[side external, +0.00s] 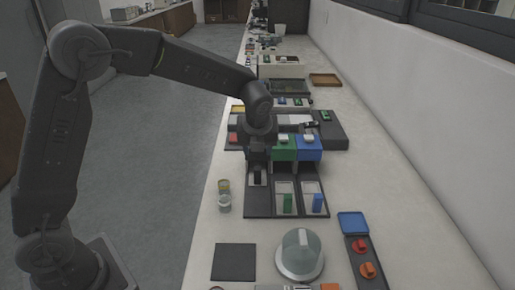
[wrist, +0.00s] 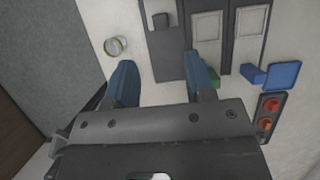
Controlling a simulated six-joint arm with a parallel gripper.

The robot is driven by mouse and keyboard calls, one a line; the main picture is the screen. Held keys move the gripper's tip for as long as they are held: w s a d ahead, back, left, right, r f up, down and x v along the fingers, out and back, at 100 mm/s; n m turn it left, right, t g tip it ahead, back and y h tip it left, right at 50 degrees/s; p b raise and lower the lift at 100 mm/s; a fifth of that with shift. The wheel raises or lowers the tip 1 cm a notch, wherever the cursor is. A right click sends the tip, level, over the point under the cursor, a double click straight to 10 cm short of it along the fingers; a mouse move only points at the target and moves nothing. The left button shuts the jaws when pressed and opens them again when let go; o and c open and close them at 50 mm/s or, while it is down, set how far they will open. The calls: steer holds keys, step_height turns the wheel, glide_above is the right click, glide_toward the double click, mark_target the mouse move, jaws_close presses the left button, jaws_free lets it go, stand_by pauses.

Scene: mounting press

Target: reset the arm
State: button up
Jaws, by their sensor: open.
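My gripper (wrist: 162,84) shows in the wrist view with its two blue fingers spread wide apart and nothing between them. In the side view, my wrist hangs over the long bench (side external: 370,170), close to the dark sectioned tray (side external: 263,210). The exact fingertips are hard to make out there. The green housing (side external: 283,155) and the blue housing (side external: 308,156) stand just right of my wrist. In the wrist view, the pale-panelled sections of the tray (wrist: 228,55) lie beyond the fingers.
Two small jars (side external: 224,203) stand left of the tray. A grey domed knob (side external: 299,256), a dark square pad (side external: 234,262), a blue dish (side external: 353,223) and a panel with orange-red knobs (side external: 361,258) are at the near end. Bare bench lies along the right wall.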

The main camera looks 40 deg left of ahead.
steer(key=s+r+n+h, duration=0.1)
steer(key=s+r+n, duration=0.2)
steer(key=s+n, duration=0.6)
steer(key=s+d+r+n+t+h, duration=0.1)
steer(key=s+r+n, duration=0.2)
steer(key=s+n, duration=0.6)
steer(key=s+r+n+t+h, duration=0.1)
steer(key=s+r+n, duration=0.2)
steer(key=s+n, duration=0.6)
steer(key=shift+s+d+r, duration=0.25)
steer(key=shift+s+d, duration=0.1)
steer(key=shift+s, duration=0.2)
stand_by(0.3)
